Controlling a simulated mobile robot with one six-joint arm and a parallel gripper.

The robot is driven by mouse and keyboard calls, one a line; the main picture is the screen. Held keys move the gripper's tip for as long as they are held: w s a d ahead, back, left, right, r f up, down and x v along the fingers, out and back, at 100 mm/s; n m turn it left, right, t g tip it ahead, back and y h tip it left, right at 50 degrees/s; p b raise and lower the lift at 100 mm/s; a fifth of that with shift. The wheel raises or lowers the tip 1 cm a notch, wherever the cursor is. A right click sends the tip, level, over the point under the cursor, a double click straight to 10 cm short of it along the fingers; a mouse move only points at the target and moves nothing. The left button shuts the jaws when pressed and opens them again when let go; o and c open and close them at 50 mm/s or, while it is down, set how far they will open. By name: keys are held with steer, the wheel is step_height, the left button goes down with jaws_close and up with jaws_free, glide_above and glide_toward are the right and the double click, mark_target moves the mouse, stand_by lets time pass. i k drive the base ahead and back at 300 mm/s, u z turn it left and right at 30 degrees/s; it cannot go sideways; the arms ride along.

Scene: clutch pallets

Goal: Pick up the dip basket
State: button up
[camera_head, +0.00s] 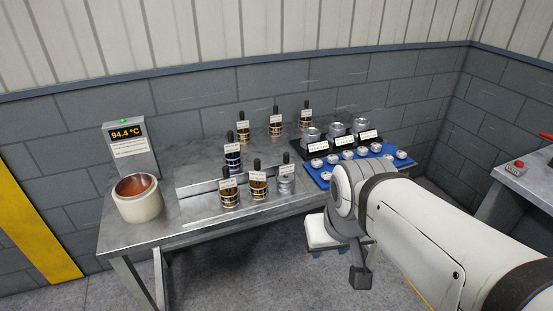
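Several small labelled containers with upright black handles stand on the metal table; the labels are too small to read, so I cannot tell for sure which is the dip basket. A silver-grey one (286,184) stands at the right end of the front row, beside two amber-and-black ones (257,188) (229,199). A dark blue one (233,160) stands behind the rail. More amber ones (243,132) stand at the back. My arm reaches in from the right, and a dark part near its end (360,276) hangs before the table's front edge, apart from the containers. The fingertips cannot be made out.
A cream pot with a copper-coloured inside (137,207) stands at the table's left end, before a display reading 94.4 °C (127,134). A low metal rail (200,184) crosses the table. A blue tray (318,179) with silver discs and a black stand with metal cups lie right.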

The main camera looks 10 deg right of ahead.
mark_target(285, 181)
steer(key=u, duration=0.05)
steer(key=i, duration=1)
steer(key=z, duration=0.1)
